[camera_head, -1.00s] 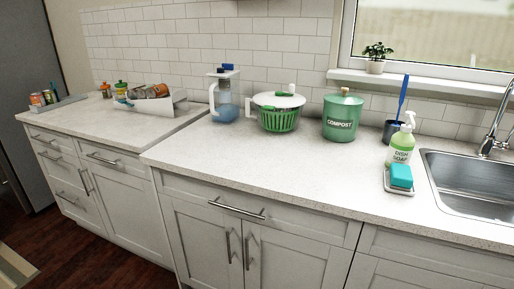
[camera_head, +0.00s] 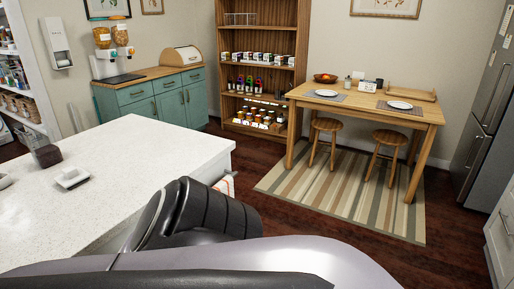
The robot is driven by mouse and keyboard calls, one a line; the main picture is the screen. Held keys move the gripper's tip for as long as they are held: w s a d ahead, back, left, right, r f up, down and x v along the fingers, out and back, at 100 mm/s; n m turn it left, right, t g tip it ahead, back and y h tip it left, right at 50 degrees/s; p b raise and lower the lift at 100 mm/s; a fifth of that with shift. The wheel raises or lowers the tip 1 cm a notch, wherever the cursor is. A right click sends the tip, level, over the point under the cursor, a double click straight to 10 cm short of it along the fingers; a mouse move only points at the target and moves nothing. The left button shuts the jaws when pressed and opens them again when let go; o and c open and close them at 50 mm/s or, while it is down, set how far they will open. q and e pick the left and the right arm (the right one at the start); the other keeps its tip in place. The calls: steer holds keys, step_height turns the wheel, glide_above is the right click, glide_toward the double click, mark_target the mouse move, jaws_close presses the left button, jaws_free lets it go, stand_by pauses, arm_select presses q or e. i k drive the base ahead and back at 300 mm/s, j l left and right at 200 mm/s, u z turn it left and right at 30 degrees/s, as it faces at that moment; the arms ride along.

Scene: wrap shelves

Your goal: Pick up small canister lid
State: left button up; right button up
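I cannot make out a small canister lid for certain in the head view. On the white island counter (camera_head: 130,150) at the left lie a small white square dish-like piece (camera_head: 72,177) and a dark brown block-like object (camera_head: 46,155). Another small pale piece (camera_head: 4,181) is cut off by the left edge. Whether any of these is the lid or its canister, I cannot tell. A dark and grey link of my own arm fills the bottom foreground. Neither of my grippers shows.
A wooden shelf (camera_head: 223,60) with rows of jars stands at the back. A teal cabinet (camera_head: 160,97) stands left of it. A fridge (camera_head: 480,110) is at right.

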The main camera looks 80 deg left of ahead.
mark_target(85, 176)
steer(key=u, duration=1.25)
